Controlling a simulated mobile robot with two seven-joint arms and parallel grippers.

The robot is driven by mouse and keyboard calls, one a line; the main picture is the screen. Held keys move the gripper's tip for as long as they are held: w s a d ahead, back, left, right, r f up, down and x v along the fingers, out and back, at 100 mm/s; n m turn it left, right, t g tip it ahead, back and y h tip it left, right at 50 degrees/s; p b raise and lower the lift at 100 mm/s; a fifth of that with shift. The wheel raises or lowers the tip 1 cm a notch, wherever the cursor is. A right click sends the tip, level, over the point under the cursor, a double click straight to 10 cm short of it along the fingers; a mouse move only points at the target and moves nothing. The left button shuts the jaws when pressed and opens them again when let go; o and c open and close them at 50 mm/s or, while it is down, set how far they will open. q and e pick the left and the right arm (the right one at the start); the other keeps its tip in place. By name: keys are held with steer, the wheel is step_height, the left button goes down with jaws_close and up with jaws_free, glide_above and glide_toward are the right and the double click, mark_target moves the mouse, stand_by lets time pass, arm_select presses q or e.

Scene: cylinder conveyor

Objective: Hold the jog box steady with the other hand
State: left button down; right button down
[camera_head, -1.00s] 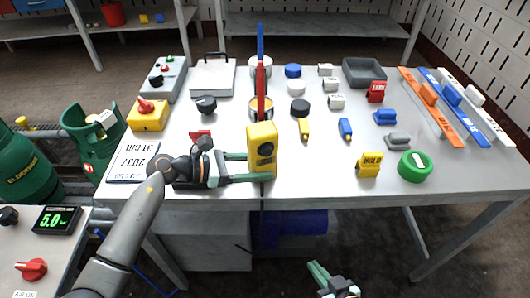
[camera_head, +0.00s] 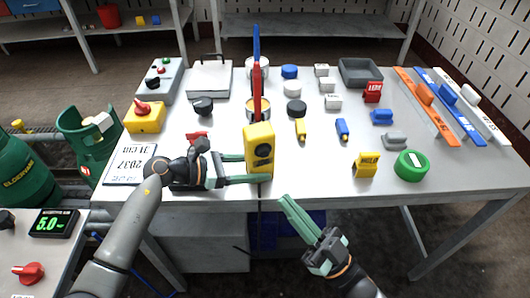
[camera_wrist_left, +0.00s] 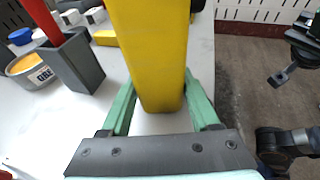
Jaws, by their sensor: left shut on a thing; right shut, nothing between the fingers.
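The jog box is a yellow upright box (camera_head: 259,152) with a dark round knob on its face, near the front edge of the table. My left gripper (camera_head: 246,167) is shut on it from the left. In the left wrist view the yellow box (camera_wrist_left: 150,60) stands between the green fingers of the left gripper (camera_wrist_left: 160,105). My right gripper (camera_head: 288,207) is shut and empty, in front of the table's front edge, to the lower right of the box and apart from it.
Behind the box stand a red and blue upright piece (camera_head: 257,80) and a tin with orange contents (camera_head: 258,107). The front table strip (camera_head: 320,180) right of the box is clear.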

stand_by(0.3)
glide_toward(264, 153)
steer(key=w+a+r, duration=0.1)
steer(key=a+r, duration=0.3)
steer(key=shift+w, duration=0.25)
steer(key=shift+w+a+r, duration=0.1)
steer(key=shift+w, duration=0.1)
stand_by(1.8)
steer(key=shift+w, duration=0.2)
